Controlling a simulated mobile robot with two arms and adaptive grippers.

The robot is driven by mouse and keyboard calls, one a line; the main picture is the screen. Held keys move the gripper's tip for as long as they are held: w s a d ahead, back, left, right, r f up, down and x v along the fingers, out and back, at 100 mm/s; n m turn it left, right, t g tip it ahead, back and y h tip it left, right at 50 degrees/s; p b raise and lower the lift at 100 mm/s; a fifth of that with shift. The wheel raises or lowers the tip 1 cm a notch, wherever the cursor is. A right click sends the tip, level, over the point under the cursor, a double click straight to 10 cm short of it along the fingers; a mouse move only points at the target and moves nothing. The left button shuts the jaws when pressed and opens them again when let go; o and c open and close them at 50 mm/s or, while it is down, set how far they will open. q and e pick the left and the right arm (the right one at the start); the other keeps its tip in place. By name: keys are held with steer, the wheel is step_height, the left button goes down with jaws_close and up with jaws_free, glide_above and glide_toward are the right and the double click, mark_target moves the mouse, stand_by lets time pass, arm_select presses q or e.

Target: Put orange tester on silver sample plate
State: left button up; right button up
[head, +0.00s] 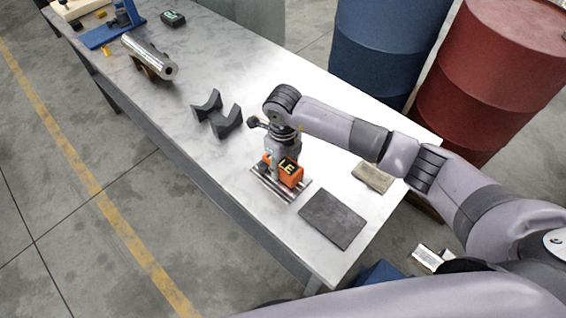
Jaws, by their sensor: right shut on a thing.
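The orange tester (291,174) is a small orange box with a dark face. It is at the silver sample plate (272,187), a ridged metal plate lying on the table. The tester overlaps the plate in the head view; whether it touches the plate or hangs just above it I cannot tell. My right gripper (273,164) points down over the plate and is shut on the tester, hiding part of it. My left gripper is not in view.
A dark flat plate (333,218) lies just right of the sample plate, with a beige block (372,177) beyond it. Dark V-shaped blocks (227,121), a metal cylinder on a stand (149,57) and a blue fixture (108,33) stand further left. Blue (385,50) and red (490,75) barrels stand behind the table.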

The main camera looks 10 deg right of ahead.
mark_target(283, 163)
steer(key=shift+f, duration=0.2)
steer(key=o, duration=1.4)
steer(key=shift+r, duration=0.1)
steer(key=shift+r, duration=0.5)
step_height(283, 163, up, 10)
steer(key=b, duration=0.3)
steer(key=shift+r, duration=0.7)
steer(key=shift+s+f, duration=0.1)
steer(key=shift+f, duration=0.05)
